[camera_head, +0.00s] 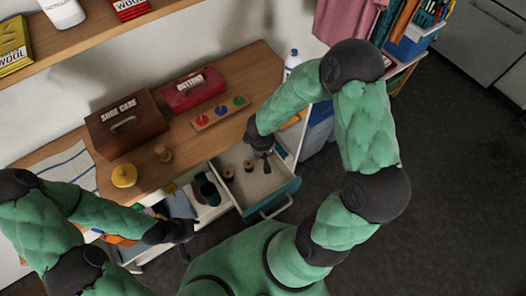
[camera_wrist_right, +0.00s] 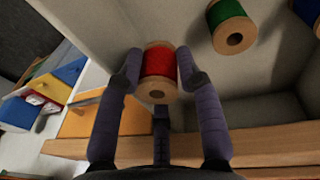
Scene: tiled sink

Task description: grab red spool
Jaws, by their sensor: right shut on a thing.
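The red spool (camera_wrist_right: 158,62) with wooden ends sits between the two fingers of my right gripper (camera_wrist_right: 158,70) in the right wrist view, and the fingers are shut on it. In the head view my right gripper (camera_head: 264,155) reaches down into an open drawer (camera_head: 284,189) with a teal front; the red spool is hidden there.
A green spool (camera_wrist_right: 230,20) stands beside the red one, with part of a blue spool (camera_wrist_right: 309,8) at the corner. The drawer walls are close by. On the counter are a brown shoe care box (camera_head: 125,122), a red box (camera_head: 194,91) and a wooden board with colored discs (camera_head: 219,114).

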